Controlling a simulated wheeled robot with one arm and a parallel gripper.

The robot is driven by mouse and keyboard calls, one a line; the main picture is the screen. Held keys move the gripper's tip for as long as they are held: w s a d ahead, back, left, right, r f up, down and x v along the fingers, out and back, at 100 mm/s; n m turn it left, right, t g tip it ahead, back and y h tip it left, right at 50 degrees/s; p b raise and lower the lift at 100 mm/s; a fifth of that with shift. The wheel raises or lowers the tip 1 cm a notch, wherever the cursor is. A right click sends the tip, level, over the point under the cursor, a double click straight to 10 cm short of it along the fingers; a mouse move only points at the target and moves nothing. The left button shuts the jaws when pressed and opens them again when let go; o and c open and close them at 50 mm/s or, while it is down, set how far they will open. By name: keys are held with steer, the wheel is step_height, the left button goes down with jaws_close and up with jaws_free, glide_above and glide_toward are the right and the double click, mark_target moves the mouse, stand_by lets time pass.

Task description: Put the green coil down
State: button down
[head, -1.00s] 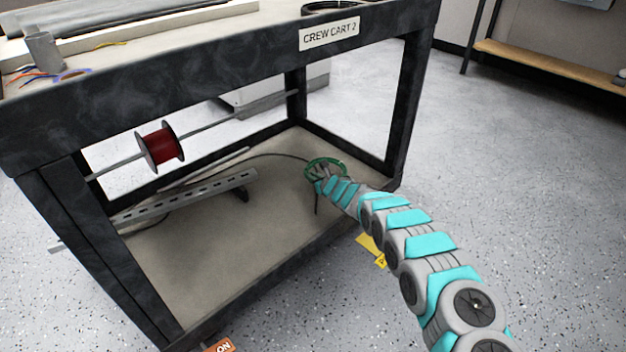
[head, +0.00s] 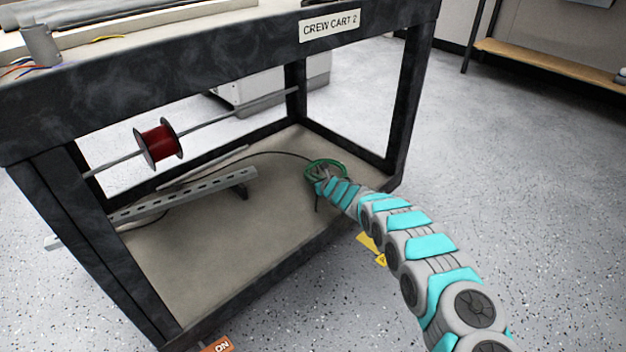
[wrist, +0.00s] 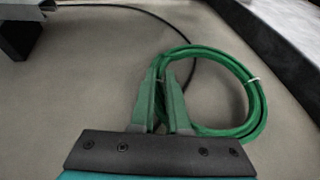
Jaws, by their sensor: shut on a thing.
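The green coil (head: 338,165) is a bundle of green cable bound with light ties. It is at the right end of the cart's lower shelf (head: 220,240). In the wrist view the coil (wrist: 262,105) spreads to the right of the fingers. My gripper (head: 318,176) is at the coil's near left side. In the wrist view my gripper (wrist: 165,75) is shut on the coil's left edge, with its fingers close together. The coil looks low over the shelf; I cannot tell whether it touches it.
A black cable (wrist: 150,12) runs across the shelf and behind the coil. A slotted metal rail (head: 185,195) lies to the left. A red spool (head: 158,143) hangs on a rod above. Dark cart posts (head: 408,100) frame the opening. The front middle of the shelf is clear.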

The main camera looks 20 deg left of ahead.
steer(key=shift+f, duration=0.1)
steer(key=c, duration=0.9)
jaws_free()
